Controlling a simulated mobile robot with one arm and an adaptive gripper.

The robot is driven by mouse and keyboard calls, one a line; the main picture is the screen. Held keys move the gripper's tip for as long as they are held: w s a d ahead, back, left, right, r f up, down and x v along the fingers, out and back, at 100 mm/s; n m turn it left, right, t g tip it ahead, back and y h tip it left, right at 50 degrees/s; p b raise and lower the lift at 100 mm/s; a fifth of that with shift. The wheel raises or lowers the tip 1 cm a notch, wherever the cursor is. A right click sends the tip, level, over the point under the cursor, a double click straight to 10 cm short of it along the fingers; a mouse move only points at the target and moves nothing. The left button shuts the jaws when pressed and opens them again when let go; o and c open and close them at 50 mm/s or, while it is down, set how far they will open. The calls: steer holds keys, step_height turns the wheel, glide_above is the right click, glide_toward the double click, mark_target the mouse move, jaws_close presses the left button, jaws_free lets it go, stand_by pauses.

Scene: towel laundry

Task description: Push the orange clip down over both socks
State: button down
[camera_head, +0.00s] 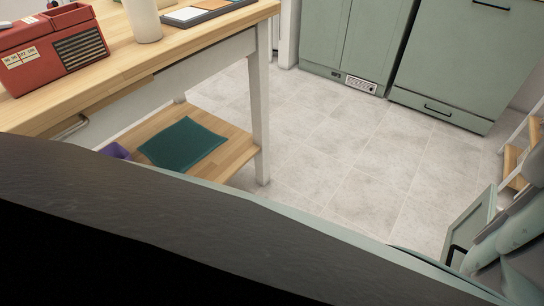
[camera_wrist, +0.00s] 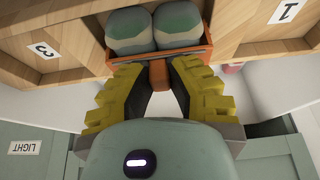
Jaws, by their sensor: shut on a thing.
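In the wrist view, two socks (camera_wrist: 176,25), grey-green with a darker band, sit side by side at the top middle. The orange clip (camera_wrist: 208,58) lies across their near ends, with its sides along their outer edges. How far it reaches over them is hidden. My gripper (camera_wrist: 158,75), with yellow ribbed fingers, is shut on the clip's orange tab, just in front of the socks. Neither the socks, the clip nor my gripper can be made out in the head view.
Wooden dividers labelled 3 (camera_wrist: 43,51) and 1 (camera_wrist: 288,11) flank the socks. A small pink thing (camera_wrist: 233,68) lies at right. In the head view, a red box (camera_head: 50,48) stands on a wooden table (camera_head: 150,62); the tiled floor (camera_head: 320,130) beyond is clear.

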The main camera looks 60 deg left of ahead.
steer(key=shift+f, duration=0.1)
steer(key=shift+c, duration=2)
jaws_free()
steer(key=shift+s, duration=0.1)
steer(key=shift+r+p, duration=2.35)
steer(key=shift+r, duration=1.2)
